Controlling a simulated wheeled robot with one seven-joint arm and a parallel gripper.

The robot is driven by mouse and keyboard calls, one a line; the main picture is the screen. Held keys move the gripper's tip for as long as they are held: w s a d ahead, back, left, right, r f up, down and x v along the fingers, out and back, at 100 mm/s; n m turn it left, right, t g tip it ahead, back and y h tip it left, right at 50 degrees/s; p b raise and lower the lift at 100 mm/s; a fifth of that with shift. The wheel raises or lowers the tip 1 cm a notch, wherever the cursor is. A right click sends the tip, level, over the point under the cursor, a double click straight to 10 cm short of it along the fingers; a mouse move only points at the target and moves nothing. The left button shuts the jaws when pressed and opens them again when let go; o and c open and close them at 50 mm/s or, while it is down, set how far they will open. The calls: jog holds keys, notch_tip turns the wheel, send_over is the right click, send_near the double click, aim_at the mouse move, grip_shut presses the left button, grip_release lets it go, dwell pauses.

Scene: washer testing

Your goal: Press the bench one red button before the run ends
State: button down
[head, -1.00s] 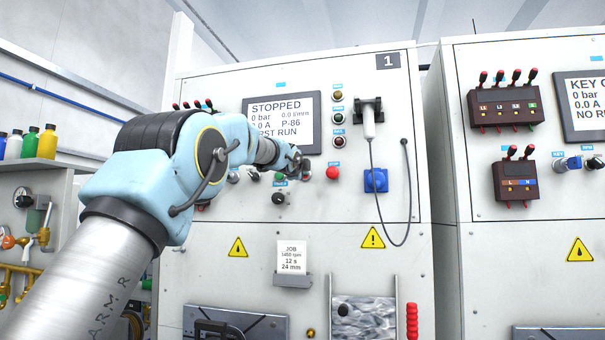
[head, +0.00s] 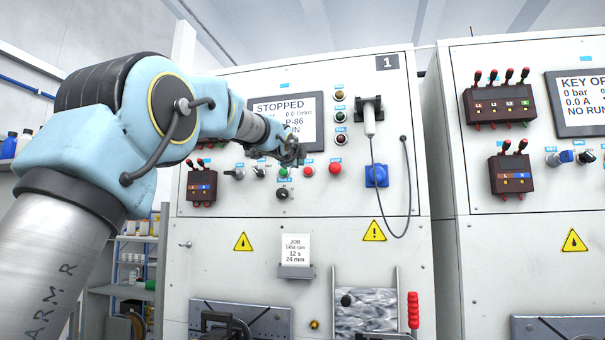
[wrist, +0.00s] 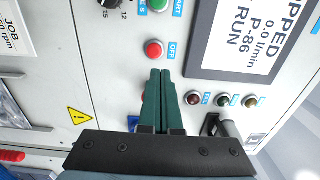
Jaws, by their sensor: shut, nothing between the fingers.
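Bench one (head: 205,232), marked 1 at its top right, has a red button (head: 308,169) just right of a green button (head: 284,172). A second, larger red button (head: 335,167) is further right. My gripper (head: 298,158) is in front of the panel, just above the first red button in the head view. In the wrist view, a red button labelled OFF (wrist: 153,49) lies just beyond my shut, empty fingertips (wrist: 160,72); contact does not show. A red edge (wrist: 143,97) peeks out beside the fingers, mostly hidden. The screen (head: 270,107) reads STOPPED, partly covered by my arm.
A black knob (head: 283,193) sits below the buttons. A second bench (head: 500,235) stands further right.

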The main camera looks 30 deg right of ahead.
jog(key=shift+b+v, duration=0.75)
jog(key=shift+v, duration=1.45)
